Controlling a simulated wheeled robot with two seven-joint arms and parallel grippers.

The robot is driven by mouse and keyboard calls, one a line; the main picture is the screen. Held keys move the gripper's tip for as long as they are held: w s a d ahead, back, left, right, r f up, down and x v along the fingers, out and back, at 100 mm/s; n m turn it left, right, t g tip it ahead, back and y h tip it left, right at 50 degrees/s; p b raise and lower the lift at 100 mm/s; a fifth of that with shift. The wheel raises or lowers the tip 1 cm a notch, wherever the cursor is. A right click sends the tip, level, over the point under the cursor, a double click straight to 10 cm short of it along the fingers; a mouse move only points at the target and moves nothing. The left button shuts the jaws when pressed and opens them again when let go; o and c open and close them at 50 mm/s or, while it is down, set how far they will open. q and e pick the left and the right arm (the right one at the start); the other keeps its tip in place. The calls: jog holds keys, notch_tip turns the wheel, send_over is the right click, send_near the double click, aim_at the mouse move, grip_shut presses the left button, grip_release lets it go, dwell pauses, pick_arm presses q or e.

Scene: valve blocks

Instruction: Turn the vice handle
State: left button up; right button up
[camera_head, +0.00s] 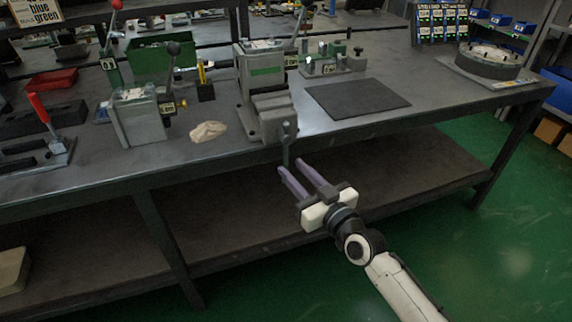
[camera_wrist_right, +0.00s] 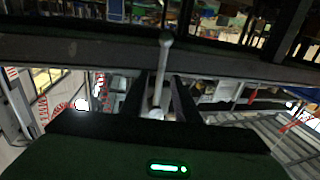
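The grey vice (camera_head: 268,108) stands at the front edge of the bench. Its handle (camera_head: 286,146), a thin grey bar, hangs roughly upright at the vice's front, past the bench edge. My right gripper (camera_head: 290,166) has two purple fingers, spread apart, with the tips close to the handle's lower end. In the right wrist view the handle (camera_wrist_right: 161,75) shows as a pale bar with a rounded end, running down between the two dark fingers (camera_wrist_right: 160,98). I cannot tell whether a finger touches it. My left gripper is not in view.
The dark bench (camera_head: 225,157) has a lower shelf (camera_head: 400,170) below its front edge. Left of the vice are a crumpled cloth (camera_head: 208,131) and a grey valve block (camera_head: 137,117) with a lever. A black mat (camera_head: 357,98) lies to the right. Green floor is open in front.

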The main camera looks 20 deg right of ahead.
aim_at(287, 164)
jog(key=shift+x, duration=2.25)
jog(key=shift+c, duration=0.5)
grip_shut()
